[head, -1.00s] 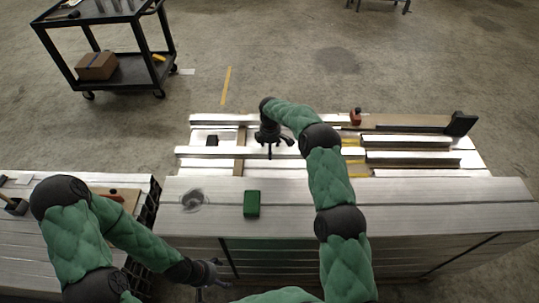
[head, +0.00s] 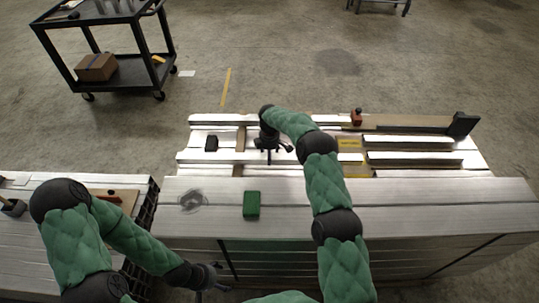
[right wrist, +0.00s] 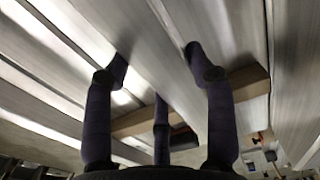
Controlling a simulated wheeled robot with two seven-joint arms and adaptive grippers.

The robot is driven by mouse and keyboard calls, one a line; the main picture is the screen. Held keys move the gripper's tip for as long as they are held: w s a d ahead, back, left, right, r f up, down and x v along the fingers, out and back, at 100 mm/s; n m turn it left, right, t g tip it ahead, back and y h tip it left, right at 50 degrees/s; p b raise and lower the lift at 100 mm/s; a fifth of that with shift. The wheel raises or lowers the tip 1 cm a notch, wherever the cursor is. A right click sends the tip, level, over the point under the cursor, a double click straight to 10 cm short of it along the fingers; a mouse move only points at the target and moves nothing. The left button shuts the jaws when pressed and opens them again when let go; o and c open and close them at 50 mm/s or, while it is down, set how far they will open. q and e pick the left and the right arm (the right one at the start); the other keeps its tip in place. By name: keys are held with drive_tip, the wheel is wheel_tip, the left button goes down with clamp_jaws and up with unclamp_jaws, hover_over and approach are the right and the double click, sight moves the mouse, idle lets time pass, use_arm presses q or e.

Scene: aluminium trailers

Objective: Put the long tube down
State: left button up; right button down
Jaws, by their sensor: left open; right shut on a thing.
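The long tube (head: 212,157) is a pale aluminium bar. It lies left to right across the work area behind the near stack in the head view. My right gripper (head: 270,150) is over it, shut on it from above, and my forearm hides part of its right half. In the right wrist view the tube (right wrist: 152,45) runs between the fingers. A brown wooden strip (head: 241,138) crosses under the tube; I cannot tell whether they touch. My left gripper (head: 208,284) is open and empty low in the head view, in front of the near stack.
A green box (head: 252,205) and a grey coil (head: 192,201) lie on the near stack. A black block (head: 211,143) is just behind the tube. A red tool (head: 356,117) and a black end piece (head: 463,124) are at right. A black cart (head: 128,72) stands at back left.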

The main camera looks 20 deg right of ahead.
drive_tip(key=shift+w+f, duration=0.1)
drive_tip(key=shift+f, duration=0.05)
drive_tip(key=shift+c, duration=2.1)
unclamp_jaws()
drive_tip(key=shift+f, duration=0.1)
drive_tip(key=shift+r, duration=0.55)
wheel_tip(320, 180, up, 12)
drive_tip(key=p, duration=0.4)
